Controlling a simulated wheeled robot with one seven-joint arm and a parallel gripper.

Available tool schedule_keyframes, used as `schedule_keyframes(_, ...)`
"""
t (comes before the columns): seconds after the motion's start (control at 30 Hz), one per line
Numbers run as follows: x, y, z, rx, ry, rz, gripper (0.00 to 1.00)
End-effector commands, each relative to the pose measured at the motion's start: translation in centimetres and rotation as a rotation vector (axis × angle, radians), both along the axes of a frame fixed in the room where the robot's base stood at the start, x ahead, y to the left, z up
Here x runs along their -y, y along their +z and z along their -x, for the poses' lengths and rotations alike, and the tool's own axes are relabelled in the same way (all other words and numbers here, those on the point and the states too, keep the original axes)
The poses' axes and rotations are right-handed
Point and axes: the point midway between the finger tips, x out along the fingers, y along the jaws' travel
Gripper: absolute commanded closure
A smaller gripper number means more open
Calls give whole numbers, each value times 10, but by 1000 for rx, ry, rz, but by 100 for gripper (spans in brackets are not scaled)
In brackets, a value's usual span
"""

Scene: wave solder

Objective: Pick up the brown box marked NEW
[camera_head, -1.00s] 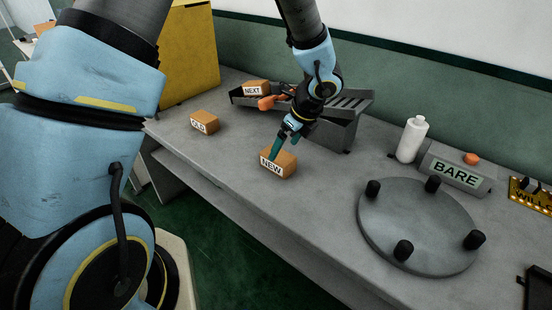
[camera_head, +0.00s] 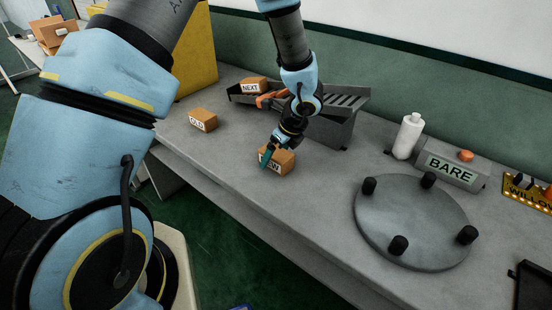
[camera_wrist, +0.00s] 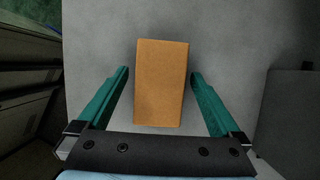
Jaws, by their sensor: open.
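The brown box marked NEW (camera_head: 284,162) sits on the grey bench, its label partly hidden by my gripper in the head view. My gripper (camera_head: 266,160) points down at it with green fingers. In the wrist view the plain top of the box (camera_wrist: 161,83) lies between the two open fingers of my gripper (camera_wrist: 160,85). A gap shows on each side, and neither finger appears to touch it. I cannot tell exactly how low the fingertips are beside the box.
A box marked OLD (camera_head: 203,119) stands to the left on the bench (camera_head: 235,200). A box marked NEXT (camera_head: 253,86) sits on a dark slatted rack (camera_head: 335,128) behind my gripper. A round plate with black posts (camera_head: 412,225), a white bottle (camera_head: 408,136) and a BARE sign (camera_head: 452,168) are to the right.

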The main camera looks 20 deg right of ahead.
Motion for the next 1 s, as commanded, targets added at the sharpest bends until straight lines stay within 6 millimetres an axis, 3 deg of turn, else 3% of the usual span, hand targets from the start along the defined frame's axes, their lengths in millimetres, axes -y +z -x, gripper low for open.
schedule_keyframes(0.6, 0, -4, 0, 0, 0, 0, 0)
schedule_keyframes(1.0, 0, -4, 0, 0, 0, 0, 45)
